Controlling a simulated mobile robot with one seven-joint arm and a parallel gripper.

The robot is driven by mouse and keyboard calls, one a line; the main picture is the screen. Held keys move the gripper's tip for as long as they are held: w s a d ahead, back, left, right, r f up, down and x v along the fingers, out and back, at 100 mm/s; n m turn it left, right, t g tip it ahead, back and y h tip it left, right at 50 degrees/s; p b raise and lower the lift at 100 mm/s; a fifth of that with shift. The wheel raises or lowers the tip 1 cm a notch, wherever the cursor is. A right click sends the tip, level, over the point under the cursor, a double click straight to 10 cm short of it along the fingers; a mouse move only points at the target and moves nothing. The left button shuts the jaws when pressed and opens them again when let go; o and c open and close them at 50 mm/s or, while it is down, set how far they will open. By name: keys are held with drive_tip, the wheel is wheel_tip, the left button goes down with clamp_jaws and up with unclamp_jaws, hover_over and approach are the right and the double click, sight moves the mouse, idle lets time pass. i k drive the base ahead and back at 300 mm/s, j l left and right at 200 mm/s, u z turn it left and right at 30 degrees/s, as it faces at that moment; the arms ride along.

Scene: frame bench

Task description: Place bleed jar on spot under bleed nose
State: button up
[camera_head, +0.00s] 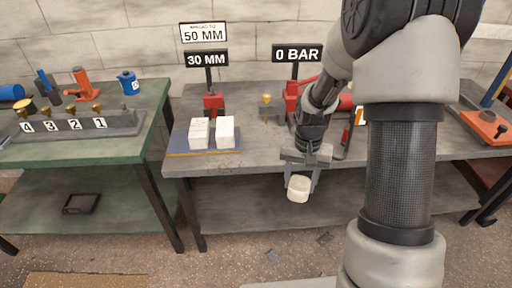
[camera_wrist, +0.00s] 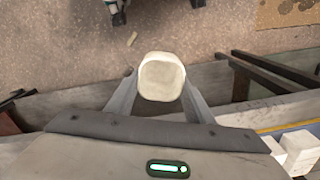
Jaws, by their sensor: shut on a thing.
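My gripper (camera_head: 301,182) is shut on a pale cream jar (camera_head: 298,189). The jar hangs between the two fingers just in front of the grey bench's front edge, clear of any surface. In the wrist view the jar (camera_wrist: 161,77) sits between the fingertips of my gripper (camera_wrist: 158,88), with the floor behind it. I cannot make out the bleed nose or the spot under it for certain; my arm covers part of the bench around the red equipment (camera_head: 294,100) below the "0 BAR" sign.
The grey bench (camera_head: 262,150) carries two white blocks (camera_head: 212,133) on a blue mat at left, a red device under the "30 MM" sign (camera_head: 207,58), and an orange plate (camera_head: 486,127) at right. A green bench (camera_head: 140,97) with a numbered rack (camera_head: 84,126) stands left.

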sight(267, 141)
drive_tip(key=j, duration=0.35)
drive_tip(key=i+l, duration=0.15)
drive_tip(key=i, duration=0.75)
